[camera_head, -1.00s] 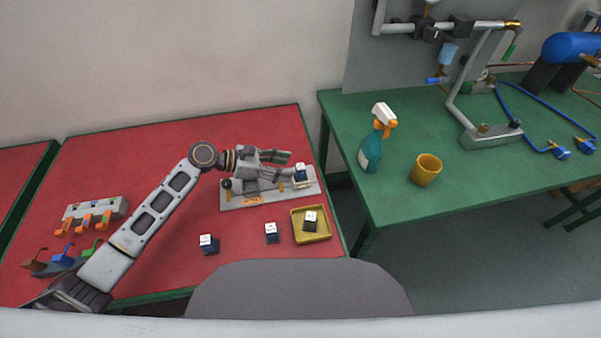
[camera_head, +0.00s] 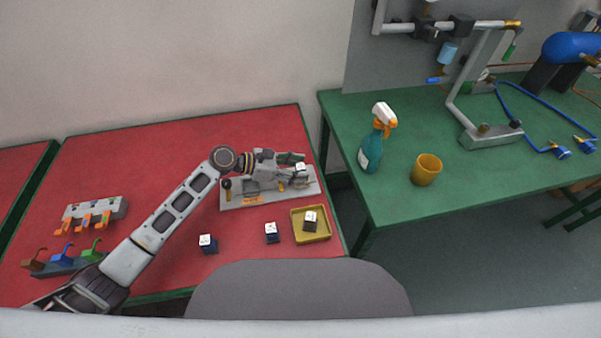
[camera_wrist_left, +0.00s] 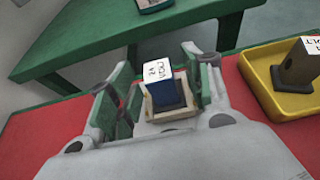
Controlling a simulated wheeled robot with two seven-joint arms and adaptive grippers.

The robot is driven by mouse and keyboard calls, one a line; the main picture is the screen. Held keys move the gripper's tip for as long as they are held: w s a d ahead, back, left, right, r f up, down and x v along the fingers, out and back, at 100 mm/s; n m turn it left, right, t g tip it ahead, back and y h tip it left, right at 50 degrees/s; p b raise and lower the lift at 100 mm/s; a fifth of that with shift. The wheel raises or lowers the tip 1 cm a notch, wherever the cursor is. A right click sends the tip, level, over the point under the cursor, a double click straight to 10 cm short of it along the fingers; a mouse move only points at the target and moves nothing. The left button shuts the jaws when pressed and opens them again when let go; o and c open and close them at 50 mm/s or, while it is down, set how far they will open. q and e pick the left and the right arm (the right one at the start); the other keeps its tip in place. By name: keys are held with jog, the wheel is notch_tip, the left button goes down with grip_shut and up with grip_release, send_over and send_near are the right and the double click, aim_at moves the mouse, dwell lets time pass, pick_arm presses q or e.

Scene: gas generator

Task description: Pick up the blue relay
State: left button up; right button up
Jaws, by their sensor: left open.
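A blue relay with a white top (camera_wrist_left: 160,80) sits in a pale square socket on the grey fixture plate (camera_head: 232,203). My left gripper (camera_wrist_left: 158,90) is open, with one finger on each side of this relay. In the head view the relay's white top (camera_head: 300,167) shows beside the fingers of my left gripper (camera_head: 292,170). Whether the fingers touch it cannot be told. Two other dark blue relays with white tops stand on the red table, one at the left (camera_head: 208,244) and one nearer the tray (camera_head: 271,232). My right gripper is not in view.
A yellow tray (camera_head: 326,236) holds a dark relay with a white top (camera_head: 310,221). A green table (camera_head: 390,205) at the right bears a spray bottle (camera_head: 371,152) and a yellow cup (camera_head: 426,170). Coloured hooks (camera_head: 62,260) stand at the left. The red table's middle left is clear.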

aim_at(299, 166)
pick_arm(q)
jog(key=shift+d+f, duration=0.15)
jog(key=shift+d, duration=0.2)
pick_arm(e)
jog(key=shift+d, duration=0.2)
pick_arm(q)
grip_shut()
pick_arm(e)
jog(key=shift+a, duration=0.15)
pick_arm(q)
jog(key=shift+w+r, duration=0.1)
jog(key=shift+r, duration=0.1)
notch_tip(299, 166, up, 8)
jog(key=shift+r+p, duration=0.1)
jog(key=shift+p, duration=0.45)
jog(key=shift+r, duration=0.75)
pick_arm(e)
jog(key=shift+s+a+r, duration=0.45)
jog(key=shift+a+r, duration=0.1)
